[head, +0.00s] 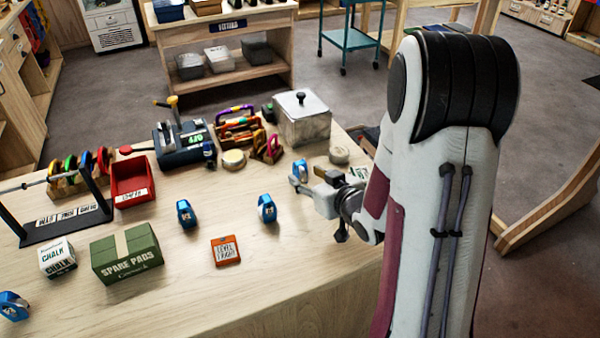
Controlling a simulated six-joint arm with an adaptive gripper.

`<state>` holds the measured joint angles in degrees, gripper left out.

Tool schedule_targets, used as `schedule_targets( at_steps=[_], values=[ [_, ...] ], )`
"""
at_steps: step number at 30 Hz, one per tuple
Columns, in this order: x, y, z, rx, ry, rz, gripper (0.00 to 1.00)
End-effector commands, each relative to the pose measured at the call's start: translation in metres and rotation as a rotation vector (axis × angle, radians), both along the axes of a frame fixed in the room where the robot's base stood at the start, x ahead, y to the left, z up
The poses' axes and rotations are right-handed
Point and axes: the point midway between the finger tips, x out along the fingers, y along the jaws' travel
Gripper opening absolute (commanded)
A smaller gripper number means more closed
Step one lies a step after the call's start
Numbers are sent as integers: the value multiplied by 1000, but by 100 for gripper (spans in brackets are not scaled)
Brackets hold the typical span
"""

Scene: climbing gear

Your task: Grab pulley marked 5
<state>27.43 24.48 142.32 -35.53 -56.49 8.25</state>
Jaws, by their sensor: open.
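Several blue pulleys with pale number labels are on the wooden table: one left of centre (186,213), one at centre (267,208), one near my gripper (299,171), and one at the lower left edge (13,306). The numbers are too small to read surely, so I cannot tell which is marked 5. My gripper (338,204) is at the table's right side, just right of the pulley near it. It is open, partly hidden by my arm, and I see nothing held.
An orange-red labelled box (226,251) and a green spare pads box (126,253) lie at the front.

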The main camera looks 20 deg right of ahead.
Motion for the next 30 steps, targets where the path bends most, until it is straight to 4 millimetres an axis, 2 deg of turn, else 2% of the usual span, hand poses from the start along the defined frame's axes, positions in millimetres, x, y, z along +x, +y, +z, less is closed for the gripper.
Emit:
schedule_targets(
  at_steps=[5,18,30],
  values=[
    [7,0,-3,0,1,1,41],
    [44,1,-18,0,1,2,41],
    [48,1,-20,0,1,0,41]
  ],
)
